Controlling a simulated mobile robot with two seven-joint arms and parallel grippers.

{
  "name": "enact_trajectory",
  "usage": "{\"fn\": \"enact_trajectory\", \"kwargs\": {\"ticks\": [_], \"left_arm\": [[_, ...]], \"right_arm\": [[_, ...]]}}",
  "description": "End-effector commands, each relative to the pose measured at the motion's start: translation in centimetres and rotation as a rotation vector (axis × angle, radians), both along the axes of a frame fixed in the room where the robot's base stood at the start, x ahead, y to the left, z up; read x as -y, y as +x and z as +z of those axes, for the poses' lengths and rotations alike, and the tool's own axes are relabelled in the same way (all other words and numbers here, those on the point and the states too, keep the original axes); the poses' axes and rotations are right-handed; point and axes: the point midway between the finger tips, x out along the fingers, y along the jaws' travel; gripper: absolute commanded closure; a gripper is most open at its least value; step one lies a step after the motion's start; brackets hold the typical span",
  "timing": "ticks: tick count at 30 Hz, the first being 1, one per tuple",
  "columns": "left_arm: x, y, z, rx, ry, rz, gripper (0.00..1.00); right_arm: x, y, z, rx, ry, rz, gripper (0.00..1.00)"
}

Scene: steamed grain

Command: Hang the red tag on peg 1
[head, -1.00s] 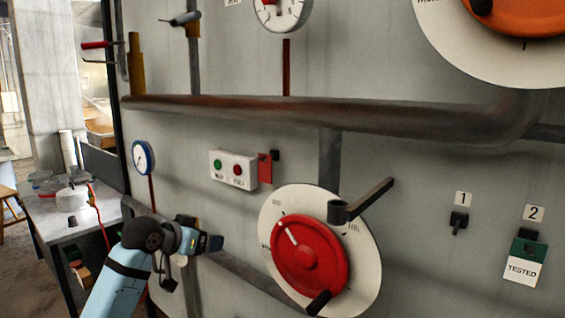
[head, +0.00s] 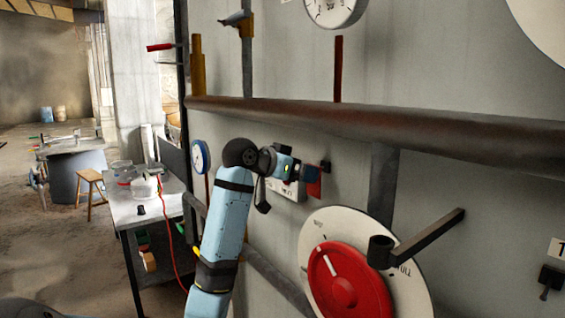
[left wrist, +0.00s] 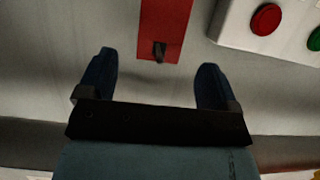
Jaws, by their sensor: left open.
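The red tag (head: 314,187) hangs on the panel just right of the button box, by a small dark peg (head: 326,166). It also shows in the left wrist view as a red strip (left wrist: 163,22) with a small dark stub near its end. My left gripper (head: 305,173) is at the tag in the head view. In the left wrist view its two fingers (left wrist: 157,68) are apart, with the tag's end ahead between them and nothing gripped. Peg 1 (head: 549,280) is bare at the right edge, under its "1" label (head: 558,248). My right gripper is not in view.
The white button box (head: 289,190) is partly behind my left gripper; its red button (left wrist: 267,19) is close by. A thick pipe (head: 400,135) runs above.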

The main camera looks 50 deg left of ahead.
Motion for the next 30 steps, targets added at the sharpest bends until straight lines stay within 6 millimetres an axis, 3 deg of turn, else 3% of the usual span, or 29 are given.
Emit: {"fn": "enact_trajectory", "kwargs": {"ticks": [3, 9, 22, 29, 30], "left_arm": [[0.2, 2.1, -0.6, -0.001, -0.004, -0.002, 0.15], [0.4, 4.5, -1.5, 0.001, -0.002, 0.000, 0.15], [0.5, 5.4, -2.0, 0.000, 0.001, 0.001, 0.15], [0.5, 5.3, -2.0, 0.000, 0.000, 0.001, 0.65], [0.5, 5.3, -2.0, 0.000, 0.000, 0.001, 0.67]], "right_arm": [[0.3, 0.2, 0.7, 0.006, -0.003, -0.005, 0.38], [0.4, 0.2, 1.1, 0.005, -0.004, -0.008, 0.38], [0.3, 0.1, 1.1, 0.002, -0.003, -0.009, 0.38], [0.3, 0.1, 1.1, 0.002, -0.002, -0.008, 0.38], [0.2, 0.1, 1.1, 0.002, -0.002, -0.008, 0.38]]}}
